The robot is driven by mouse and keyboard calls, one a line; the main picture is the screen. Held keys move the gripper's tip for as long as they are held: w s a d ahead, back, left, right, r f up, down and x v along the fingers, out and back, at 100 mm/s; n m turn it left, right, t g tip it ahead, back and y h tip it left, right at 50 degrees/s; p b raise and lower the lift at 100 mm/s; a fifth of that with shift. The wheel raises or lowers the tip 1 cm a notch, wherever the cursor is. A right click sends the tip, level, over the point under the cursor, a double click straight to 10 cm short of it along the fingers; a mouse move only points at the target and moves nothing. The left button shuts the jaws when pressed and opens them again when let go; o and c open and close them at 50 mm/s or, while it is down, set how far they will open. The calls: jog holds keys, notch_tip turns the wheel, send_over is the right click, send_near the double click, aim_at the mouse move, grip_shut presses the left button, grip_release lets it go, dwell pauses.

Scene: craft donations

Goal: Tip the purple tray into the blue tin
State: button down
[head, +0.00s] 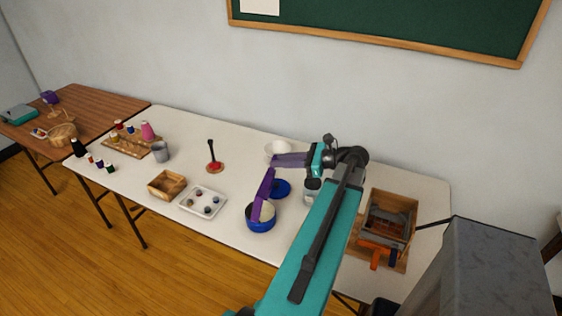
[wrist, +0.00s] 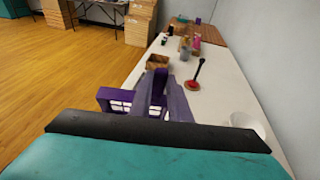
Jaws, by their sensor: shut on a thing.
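My gripper (head: 276,161) is shut on the purple tray (head: 265,190) and holds it above the table. The tray is tilted steeply, its low end over the mouth of the blue tin (head: 261,225). The tin stands upright near the table's front edge, with a pale inside; I cannot tell what is in it. In the wrist view the tray (wrist: 108,94) shows left of and behind the fingers (wrist: 160,85), with pale gridded patches. The tin is hidden there.
A blue round lid (head: 281,187) lies close behind the tin. A white bowl (head: 279,148) stands behind my gripper. A white tray with several small balls (head: 202,202) and a wooden box (head: 167,185) lie left. A wooden crate (head: 391,210) stands right.

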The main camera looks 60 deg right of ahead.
notch_tip(320, 180, up, 7)
jog(key=p, duration=0.6)
jog(key=shift+p, duration=0.35)
jog(key=shift+r, duration=0.15)
jog(key=shift+r+g+h+p, duration=0.5)
jog(key=shift+r+g, duration=0.3)
jog(key=shift+g, duration=2.55)
jog(key=shift+r+g+h+p, duration=0.45)
jog(key=shift+r+g+h, duration=0.25)
jog(key=shift+g, duration=2.7)
jog(key=shift+r+g+h+p, duration=0.5)
jog(key=shift+r+g, duration=0.35)
jog(key=shift+g, duration=2.5)
jog(key=shift+w, duration=0.1)
